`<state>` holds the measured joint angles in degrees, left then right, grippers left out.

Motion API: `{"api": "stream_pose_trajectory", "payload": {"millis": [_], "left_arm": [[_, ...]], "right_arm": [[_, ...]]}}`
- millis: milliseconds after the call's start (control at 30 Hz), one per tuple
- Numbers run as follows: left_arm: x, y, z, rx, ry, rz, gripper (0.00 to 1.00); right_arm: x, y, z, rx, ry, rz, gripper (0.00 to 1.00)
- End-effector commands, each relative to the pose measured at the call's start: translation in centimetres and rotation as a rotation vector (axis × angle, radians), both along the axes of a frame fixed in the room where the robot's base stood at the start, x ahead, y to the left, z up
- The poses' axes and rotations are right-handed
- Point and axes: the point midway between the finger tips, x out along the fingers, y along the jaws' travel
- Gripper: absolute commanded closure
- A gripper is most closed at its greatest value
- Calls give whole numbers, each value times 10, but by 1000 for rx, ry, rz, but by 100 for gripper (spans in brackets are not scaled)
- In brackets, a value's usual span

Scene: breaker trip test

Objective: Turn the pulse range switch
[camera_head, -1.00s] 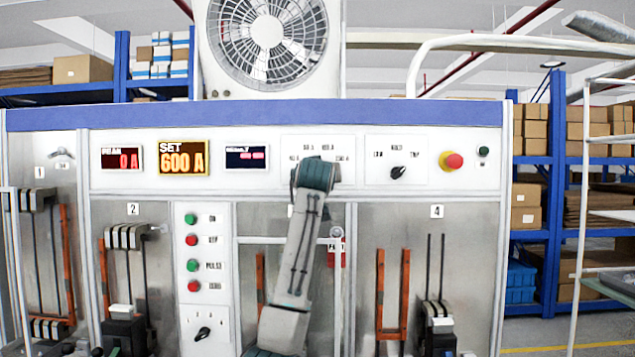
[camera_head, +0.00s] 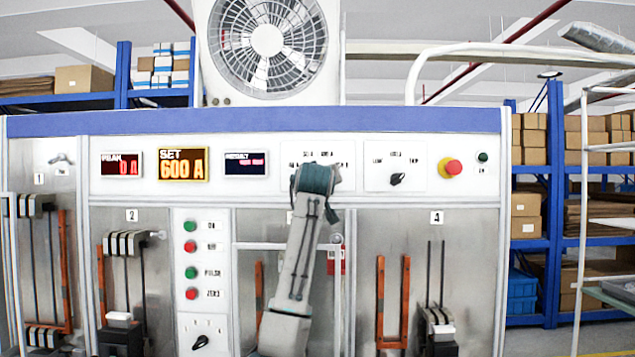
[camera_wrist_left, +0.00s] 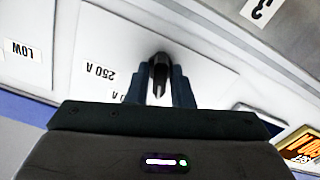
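The pulse range switch is a dark knob (camera_wrist_left: 160,72) on a white panel with current labels, one reading 250 A, upside down in the left wrist view. In the head view my left gripper (camera_head: 318,180) and its wrist cover the knob; only the panel's edges and some labels (camera_head: 322,154) show around it. In the left wrist view the two dark fingers of my left gripper (camera_wrist_left: 161,88) stand close on either side of the knob and appear closed on it. My right gripper is in neither view.
Displays (camera_head: 183,165) are to the left. Below are a button column (camera_head: 190,248), another black selector (camera_head: 201,342) and orange bars (camera_head: 393,300). A white rail (camera_head: 270,246) runs behind my arm.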

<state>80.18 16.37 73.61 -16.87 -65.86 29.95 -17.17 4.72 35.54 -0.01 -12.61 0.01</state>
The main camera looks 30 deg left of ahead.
Motion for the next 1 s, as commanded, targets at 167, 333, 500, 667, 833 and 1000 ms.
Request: {"api": "stream_pose_trajectory", "payload": {"millis": [167,333,500,667,833,1000], "left_arm": [[0,0,0,0,0,0,65],[0,0,0,0,0,0,65],[-13,-8,-3,0,-3,-1,65],[-40,-25,-5,1,-5,-1,65],[-68,-43,-4,0,-4,-2,65],[-87,-53,-2,1,-2,0,65]], "right_arm": [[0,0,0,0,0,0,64],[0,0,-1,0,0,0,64],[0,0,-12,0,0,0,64],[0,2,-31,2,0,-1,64],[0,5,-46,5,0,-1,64],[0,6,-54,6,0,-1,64]]}}
